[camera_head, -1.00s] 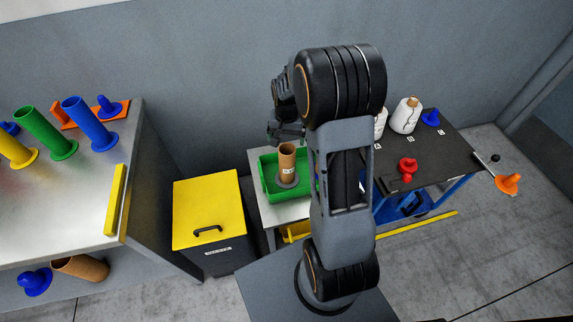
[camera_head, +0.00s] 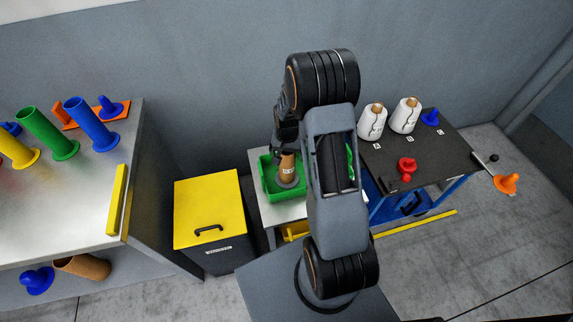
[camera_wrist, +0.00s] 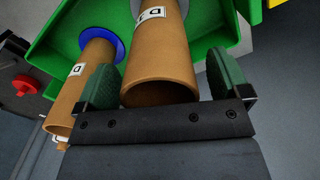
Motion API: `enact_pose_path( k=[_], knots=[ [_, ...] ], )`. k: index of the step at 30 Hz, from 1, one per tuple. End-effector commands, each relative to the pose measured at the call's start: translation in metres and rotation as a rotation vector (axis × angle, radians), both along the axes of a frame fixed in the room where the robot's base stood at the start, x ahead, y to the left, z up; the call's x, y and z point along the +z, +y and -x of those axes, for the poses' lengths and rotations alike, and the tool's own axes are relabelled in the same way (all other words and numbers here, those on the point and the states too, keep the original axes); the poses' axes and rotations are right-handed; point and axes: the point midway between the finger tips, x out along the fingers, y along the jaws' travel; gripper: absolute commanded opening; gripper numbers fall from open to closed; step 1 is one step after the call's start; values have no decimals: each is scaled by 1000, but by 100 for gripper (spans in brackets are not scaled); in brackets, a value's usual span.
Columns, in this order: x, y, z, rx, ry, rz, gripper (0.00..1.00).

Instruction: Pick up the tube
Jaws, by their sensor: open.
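A brown cardboard tube (camera_head: 286,169) with a white label stands on a grey disc in the green tray (camera_head: 270,187). In the wrist view the tube (camera_wrist: 160,50) lies between the two green finger pads of my gripper (camera_wrist: 158,85), with its open end toward the camera. My gripper is open, one finger on each side of the tube, and a gap shows on the right side. A second brown tube (camera_wrist: 84,82) with a blue base stands left of the gripper in the wrist view; my arm hides it in the head view.
A yellow-lidded bin (camera_head: 209,215) stands left of the tray. A metal bench (camera_head: 60,200) with coloured holders is at far left. A dark table (camera_head: 420,150) with white bobbins (camera_head: 372,122), a red holder (camera_head: 407,168) and a blue holder is at right.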

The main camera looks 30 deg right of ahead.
Motion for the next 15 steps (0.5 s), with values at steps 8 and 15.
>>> enact_pose_path(
  k=[8, 15],
  knots=[
    [0, 0, 0, 0, 0, 0, 79],
    [0, 0, 0, 0, 0, 0, 56]
  ],
)
